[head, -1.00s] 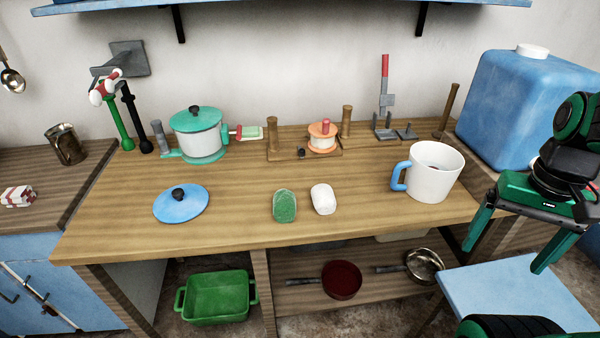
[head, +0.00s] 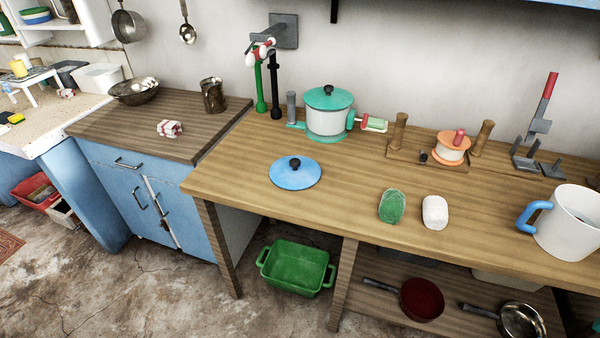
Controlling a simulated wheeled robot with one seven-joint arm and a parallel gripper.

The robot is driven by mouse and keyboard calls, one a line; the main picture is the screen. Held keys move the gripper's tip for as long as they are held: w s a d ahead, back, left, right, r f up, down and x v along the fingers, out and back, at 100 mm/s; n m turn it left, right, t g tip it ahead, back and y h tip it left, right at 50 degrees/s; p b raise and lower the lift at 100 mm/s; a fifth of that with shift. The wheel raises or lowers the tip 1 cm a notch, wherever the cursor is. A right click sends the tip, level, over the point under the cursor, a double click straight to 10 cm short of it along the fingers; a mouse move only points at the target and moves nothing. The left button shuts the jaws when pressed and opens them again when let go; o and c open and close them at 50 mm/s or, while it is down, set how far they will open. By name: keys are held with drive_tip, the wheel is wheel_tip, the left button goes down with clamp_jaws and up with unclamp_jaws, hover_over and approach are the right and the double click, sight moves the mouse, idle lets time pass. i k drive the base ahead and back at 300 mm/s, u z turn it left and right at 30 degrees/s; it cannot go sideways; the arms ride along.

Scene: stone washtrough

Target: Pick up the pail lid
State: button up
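A round blue lid (head: 296,174) with a black knob lies flat on the wooden worktop, near its front left part. A white pail-like mug (head: 568,224) with a blue handle stands open on the right of the worktop. A white pot (head: 328,118) with a teal lid (head: 328,97) on it stands behind the blue lid. My gripper is not in view in the head view now. Nothing covers the blue lid.
A green block (head: 392,206) and a white block (head: 435,212) lie right of the blue lid. An orange-and-white spool (head: 452,147) stands on a wooden stand behind them. A green tub (head: 297,267) sits on the floor below. The worktop (head: 240,176) around the lid is clear.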

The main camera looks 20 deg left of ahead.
sight(295, 171)
drive_tip(key=k, duration=1.1)
drive_tip(key=u, duration=0.85)
drive_tip(key=i, duration=1.35)
drive_tip(key=u, duration=0.85)
drive_tip(key=i, duration=0.35)
